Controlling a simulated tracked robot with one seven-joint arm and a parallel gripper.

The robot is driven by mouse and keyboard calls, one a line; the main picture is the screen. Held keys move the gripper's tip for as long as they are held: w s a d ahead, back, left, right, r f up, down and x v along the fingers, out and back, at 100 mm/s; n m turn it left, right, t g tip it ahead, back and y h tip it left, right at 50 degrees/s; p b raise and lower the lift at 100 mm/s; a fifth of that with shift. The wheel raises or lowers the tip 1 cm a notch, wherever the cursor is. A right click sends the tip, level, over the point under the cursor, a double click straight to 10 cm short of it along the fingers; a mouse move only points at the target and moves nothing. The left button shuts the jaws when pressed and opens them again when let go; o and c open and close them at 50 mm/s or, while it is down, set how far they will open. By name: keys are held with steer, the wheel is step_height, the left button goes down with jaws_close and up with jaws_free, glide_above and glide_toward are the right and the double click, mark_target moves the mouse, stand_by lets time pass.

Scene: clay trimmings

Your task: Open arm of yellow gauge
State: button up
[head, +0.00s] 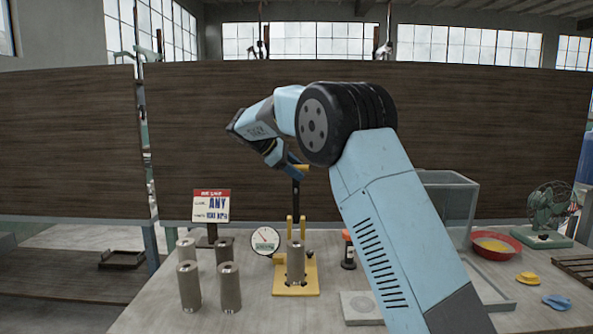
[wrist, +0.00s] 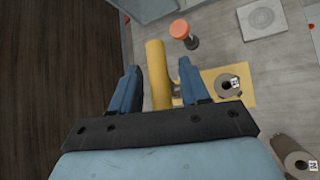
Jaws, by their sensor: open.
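The yellow gauge has a flat yellow base (head: 283,290), a yellow upright frame and a white round dial (head: 265,240) on its left. Its dark arm (head: 296,197) stands upright, with a yellow handle (head: 303,172) at the top. A grey metal cylinder (head: 295,263) stands on the base. My gripper (head: 285,165) is open and high above the base, at the handle. In the wrist view the yellow handle (wrist: 156,72) lies between the two open blue fingers of my gripper (wrist: 159,90), with gaps on both sides.
Several grey cylinders (head: 229,288) stand left of the gauge, before a red-and-white sign (head: 211,205). An orange-topped black item (head: 348,250) and a pale square plate (head: 361,307) are to the right. A clear box (head: 447,200), red bowl (head: 495,243) and green fan (head: 548,212) stand farther right.

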steer(key=v, duration=1.3)
steer(key=shift+a+r, duration=0.15)
steer(key=shift+a, duration=0.1)
steer(key=s+d+r+m+y, duration=0.1)
steer(key=s+d+m+y, duration=0.2)
steer(key=s+d, duration=0.75)
steer(key=s+d+r+m+y, duration=0.1)
steer(key=s+d+m+y, duration=0.15)
steer(key=s+d, duration=0.75)
steer(key=s+d+f+m+t+y, duration=0.1)
steer(key=s+d+f+m+y, duration=0.1)
steer(key=s+d+f+m, duration=0.3)
steer(key=s+d+f+m+t+y, duration=0.1)
steer(key=s+d+f+m, duration=0.4)
steer(key=s+f, duration=0.5)
steer(key=s+y, duration=0.1)
steer(key=s, duration=0.7)
steer(key=shift+s+d+f, duration=0.2)
steer(key=shift+s+f, duration=0.2)
